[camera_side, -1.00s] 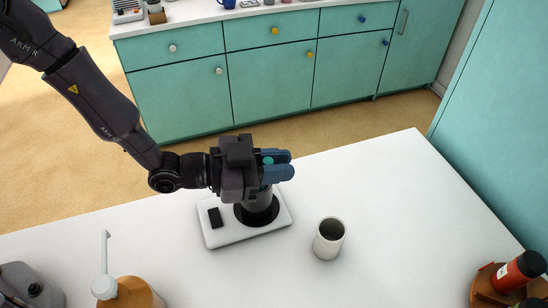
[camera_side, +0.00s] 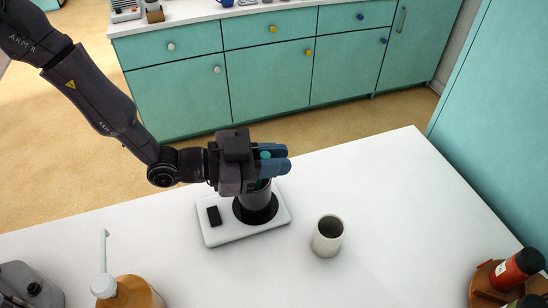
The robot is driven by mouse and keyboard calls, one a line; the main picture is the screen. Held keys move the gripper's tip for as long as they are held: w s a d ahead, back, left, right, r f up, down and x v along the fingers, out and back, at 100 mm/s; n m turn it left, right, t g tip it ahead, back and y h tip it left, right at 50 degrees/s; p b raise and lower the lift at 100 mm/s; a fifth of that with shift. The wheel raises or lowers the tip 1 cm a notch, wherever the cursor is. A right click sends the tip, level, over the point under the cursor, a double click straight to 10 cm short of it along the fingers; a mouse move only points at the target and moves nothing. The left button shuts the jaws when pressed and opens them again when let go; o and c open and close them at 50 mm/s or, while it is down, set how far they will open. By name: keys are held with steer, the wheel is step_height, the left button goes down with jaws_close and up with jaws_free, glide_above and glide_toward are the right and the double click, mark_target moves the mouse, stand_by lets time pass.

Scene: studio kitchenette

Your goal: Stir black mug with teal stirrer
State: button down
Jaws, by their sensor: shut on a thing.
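My gripper (camera_side: 273,159) is shut on the teal stirrer (camera_side: 265,155), whose top shows between the blue fingers. A little teal also shows just under the fingers, above the mug. The dark grey-black mug (camera_side: 259,198) stands upright on the round black plate of a white warmer-like base (camera_side: 232,234). My gripper is directly over the mug and hides its rim and opening. The stirrer's lower end is hidden, so I cannot tell how deep it sits in the mug.
An empty-looking pale grey cup (camera_side: 328,236) stands right of the base. An orange pump bottle (camera_side: 130,293) and a grey appliance (camera_side: 30,287) are at front left. A brown holder with a red jar (camera_side: 516,268) is at front right.

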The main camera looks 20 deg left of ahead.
steer(key=shift+s+a, duration=0.15)
steer(key=shift+r, duration=0.1)
step_height(320, 180, up, 8)
steer(key=d, duration=0.1)
steer(key=shift+s+d, duration=0.2)
steer(key=shift+d, duration=0.15)
stand_by(0.6)
steer(key=shift+r, duration=0.1)
stand_by(0.6)
step_height(320, 180, up, 5)
stand_by(0.5)
stand_by(0.5)
